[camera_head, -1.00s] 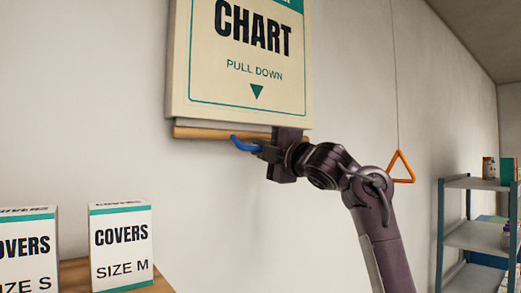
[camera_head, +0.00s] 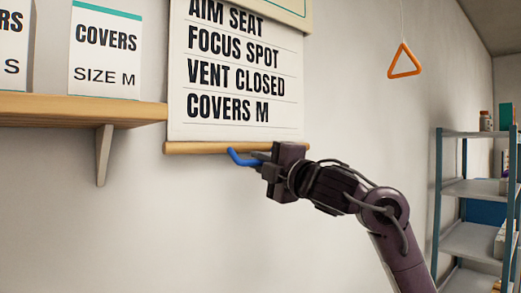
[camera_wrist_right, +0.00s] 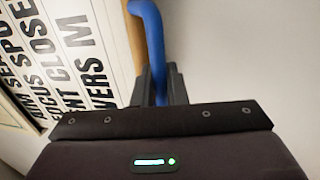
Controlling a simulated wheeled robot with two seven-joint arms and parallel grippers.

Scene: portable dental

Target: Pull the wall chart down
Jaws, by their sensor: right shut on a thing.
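The wall chart (camera_head: 235,75) hangs partly unrolled from its cream case (camera_head: 290,8). Its white sheet shows the lines "AIM SEAT", "FOCUS SPOT", "VENT CLOSED" and "COVERS M". A wooden bar (camera_head: 205,147) runs along the sheet's lower edge, with a blue handle (camera_head: 240,158) at it. My right gripper (camera_head: 262,160) is shut on the blue handle, just below the bar. In the right wrist view the blue handle (camera_wrist_right: 150,40) runs down between the fingers (camera_wrist_right: 160,88), beside the printed sheet (camera_wrist_right: 75,50). My left gripper is not in view.
A wooden shelf (camera_head: 60,107) with covers boxes (camera_head: 104,50) stands left of the chart. An orange triangular pull (camera_head: 404,62) hangs on a cord at right. A metal rack (camera_head: 470,190) stands further right. The wall below the chart is bare.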

